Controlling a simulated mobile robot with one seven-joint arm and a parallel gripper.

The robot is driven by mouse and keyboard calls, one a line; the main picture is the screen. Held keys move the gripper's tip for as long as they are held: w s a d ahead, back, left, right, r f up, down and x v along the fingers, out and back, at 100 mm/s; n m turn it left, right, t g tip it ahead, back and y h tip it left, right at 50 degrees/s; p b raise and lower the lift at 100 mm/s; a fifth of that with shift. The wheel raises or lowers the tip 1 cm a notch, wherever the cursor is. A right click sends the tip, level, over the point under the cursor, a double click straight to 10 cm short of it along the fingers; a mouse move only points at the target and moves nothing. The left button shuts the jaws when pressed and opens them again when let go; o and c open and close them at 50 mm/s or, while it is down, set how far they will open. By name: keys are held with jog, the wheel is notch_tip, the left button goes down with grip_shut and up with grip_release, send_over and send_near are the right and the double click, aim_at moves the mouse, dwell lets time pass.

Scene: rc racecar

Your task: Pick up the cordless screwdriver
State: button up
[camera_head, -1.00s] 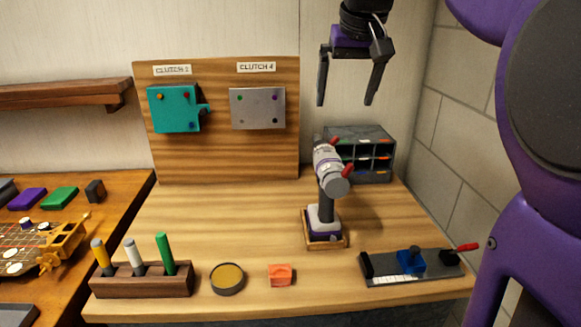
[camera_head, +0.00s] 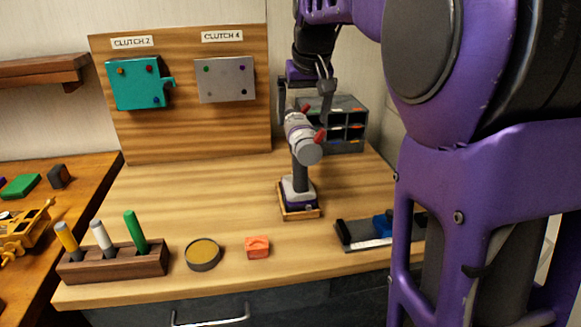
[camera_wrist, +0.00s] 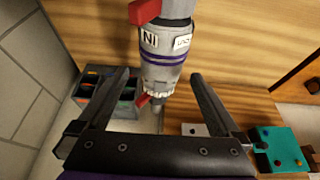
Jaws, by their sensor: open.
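The cordless screwdriver (camera_head: 302,150) stands upright in a small wooden holder (camera_head: 300,213) on the workbench. It has a grey and white body with a purple band, red parts, a dark handle and a purple and white base. My gripper (camera_head: 304,112) is open, just above and behind the screwdriver's body in the head view. In the wrist view the screwdriver's body (camera_wrist: 164,58) lies between my two open fingers (camera_wrist: 160,78), with visible gaps on both sides. Whether any part touches a finger cannot be told.
A grey bin organiser (camera_head: 347,128) stands close behind. A backboard (camera_head: 190,120) carries a teal plate and a grey plate. In front are a pen block (camera_head: 115,264), a round tin (camera_head: 203,254), an orange block (camera_head: 257,247) and a dark fixture (camera_head: 360,236), partly behind my arm.

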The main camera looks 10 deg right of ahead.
aim_at(301, 123)
jog(key=shift+b+x, duration=0.5)
jog(key=shift+x, duration=2.05)
jog(key=shift+s+a+f, duration=0.1)
jog(key=shift+s+f, duration=0.05)
jog(key=shift+f, duration=0.15)
jog(key=shift+c, duration=0.3)
grip_shut()
jog(key=shift+r, duration=0.2)
